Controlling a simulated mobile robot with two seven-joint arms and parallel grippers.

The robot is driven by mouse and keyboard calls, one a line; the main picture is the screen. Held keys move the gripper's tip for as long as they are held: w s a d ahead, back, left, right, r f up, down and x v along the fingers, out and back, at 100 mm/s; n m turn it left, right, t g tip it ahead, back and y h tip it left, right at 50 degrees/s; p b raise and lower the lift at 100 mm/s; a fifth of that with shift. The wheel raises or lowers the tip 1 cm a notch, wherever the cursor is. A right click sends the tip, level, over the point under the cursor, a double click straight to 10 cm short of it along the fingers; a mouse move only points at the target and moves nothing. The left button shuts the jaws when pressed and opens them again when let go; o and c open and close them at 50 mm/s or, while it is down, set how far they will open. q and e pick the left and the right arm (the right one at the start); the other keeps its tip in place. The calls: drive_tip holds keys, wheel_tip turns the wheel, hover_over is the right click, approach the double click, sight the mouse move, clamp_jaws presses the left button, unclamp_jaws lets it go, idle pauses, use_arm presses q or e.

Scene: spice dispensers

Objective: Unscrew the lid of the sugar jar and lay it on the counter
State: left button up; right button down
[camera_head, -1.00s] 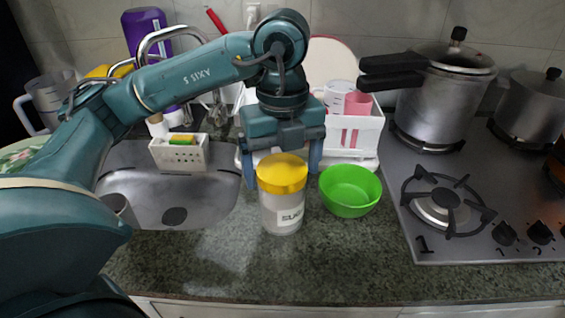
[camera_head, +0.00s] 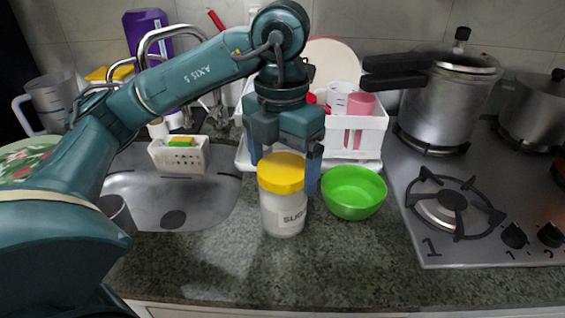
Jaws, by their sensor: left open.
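The sugar jar (camera_head: 284,216) stands upright on the counter, a clear jar with pale contents and a white label. Its yellow lid (camera_head: 281,173) sits on top of it. My left gripper (camera_head: 284,178) points down over the jar with its fingers apart. One finger shows to the right of the lid, the other behind its left side, with the lid between or just in front of them. I cannot tell whether they touch it. My right gripper is not in view.
A green bowl (camera_head: 353,193) stands close to the right of the jar. The stove (camera_head: 480,220) is further right, the sink (camera_head: 150,200) on the left. A white dish rack (camera_head: 362,128) is behind. The front counter (camera_head: 330,270) is clear.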

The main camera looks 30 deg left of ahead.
use_arm(q)
drive_tip(key=m, duration=0.7)
drive_tip(key=shift+a, duration=0.1)
drive_tip(key=m, duration=0.4)
drive_tip(key=shift+w+m, duration=0.1)
drive_tip(key=shift+m, duration=0.3)
drive_tip(key=m, duration=0.4)
drive_tip(key=shift+a+b, duration=0.1)
drive_tip(key=shift+b, duration=0.2)
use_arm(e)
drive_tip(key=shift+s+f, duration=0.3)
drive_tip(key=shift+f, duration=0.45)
use_arm(q)
drive_tip(key=shift+c, duration=0.5)
drive_tip(key=c, duration=0.7)
drive_tip(key=n, duration=0.4)
drive_tip(key=shift+c, duration=0.2)
drive_tip(key=n+p, duration=0.1)
drive_tip(key=n, duration=0.3)
drive_tip(key=shift+n, duration=0.7)
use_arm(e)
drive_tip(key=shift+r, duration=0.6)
